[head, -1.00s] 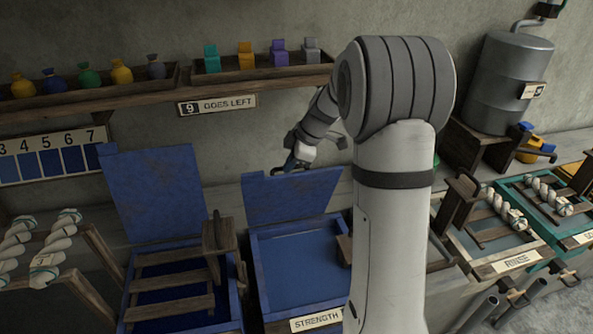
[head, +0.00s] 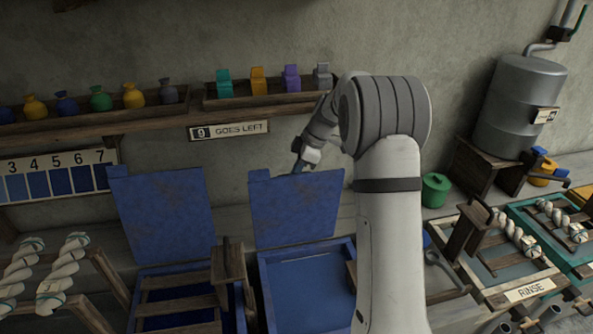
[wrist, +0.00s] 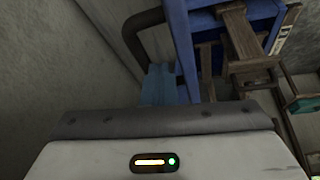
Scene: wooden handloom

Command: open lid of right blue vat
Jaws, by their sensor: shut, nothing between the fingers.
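The right blue vat (head: 262,293) has its blue lid (head: 297,215) raised, standing up at the back of the vat. Blue liquid (head: 308,282) shows in the vat. My gripper (head: 298,168) is shut and empty at the lid's top edge, partly hidden behind it. I cannot tell whether it touches the lid. In the wrist view, light blue fingers (wrist: 162,85) show beside a dark bent bar (wrist: 140,25), probably the lid's handle. The blue lid or vat (wrist: 184,45) lies right of them. My arm hides the vat's right side.
The left blue vat's lid (head: 165,217) also stands up. A wooden bracket (head: 230,270) stands between the vats. A green pot (head: 435,190), rinse vat (head: 500,285) and metal tank (head: 525,95) are at right.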

